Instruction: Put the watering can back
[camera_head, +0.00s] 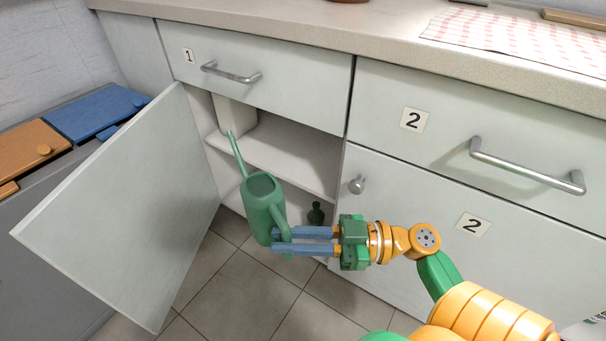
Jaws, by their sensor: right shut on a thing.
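A green watering can (259,190) with a long thin spout is held in front of an open cabinet. Its spout points up and left, toward the cabinet's upper shelf. My right gripper (284,242) is shut on the can's handle side, with its blue fingers at the can's lower right. The open cabinet (290,158) under drawer 1 has a shelf, and its door (125,205) is swung out to the left. My left gripper does not show.
A white block-like item (236,114) stands on the shelf at the left. A dark green bottle-shaped thing (316,213) stands lower in the cabinet. The shelf's middle is clear.

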